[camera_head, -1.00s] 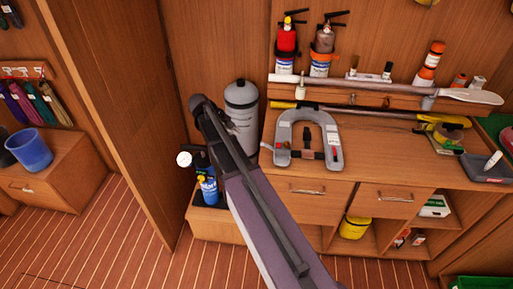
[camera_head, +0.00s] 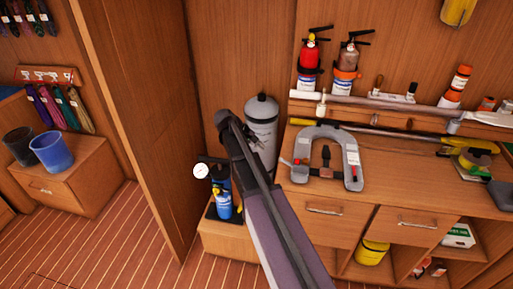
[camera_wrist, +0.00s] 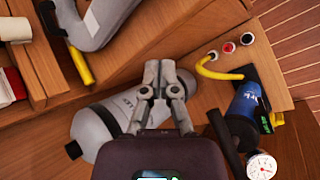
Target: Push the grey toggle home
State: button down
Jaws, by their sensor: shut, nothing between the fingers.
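My gripper (camera_wrist: 160,78) is shut and empty in the wrist view, its fingers in front of the grey cylinder (camera_wrist: 97,128). In the head view my arm covers the fingers. Three small round knobs sit in a row on a wooden face in the wrist view, right of and above my fingertips: a pale grey or white one (camera_wrist: 212,55), a red one (camera_wrist: 228,47) and a dark one (camera_wrist: 247,39). The pale one is nearest my fingers and apart from them. I cannot tell for sure whether it is the grey toggle, or how far in it sits.
A yellow hook (camera_wrist: 208,71), a blue bottle (camera_wrist: 243,104) and a dial gauge (camera_wrist: 262,167) stand close on the right. The grey cylinder (camera_head: 262,122) is beside my arm. A grey horseshoe-shaped vest (camera_head: 352,160) lies on the counter. The floor at left is open.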

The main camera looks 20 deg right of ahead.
aim_at(286, 162)
jog(key=b+x, duration=0.5)
jog(key=x, duration=0.2)
jog(key=shift+s+r+p, duration=0.55)
jog(key=shift+s+p, duration=0.1)
jog(key=shift+s, duration=0.2)
jog(key=shift+s+r+p, duration=0.5)
jog(key=shift+s+p, duration=0.1)
jog(key=shift+s, duration=0.25)
jog(key=shift+a, duration=0.1)
jog(key=shift+a+r+p, duration=0.1)
jog(key=shift+r+p, duration=0.05)
jog(key=shift+p, duration=0.15)
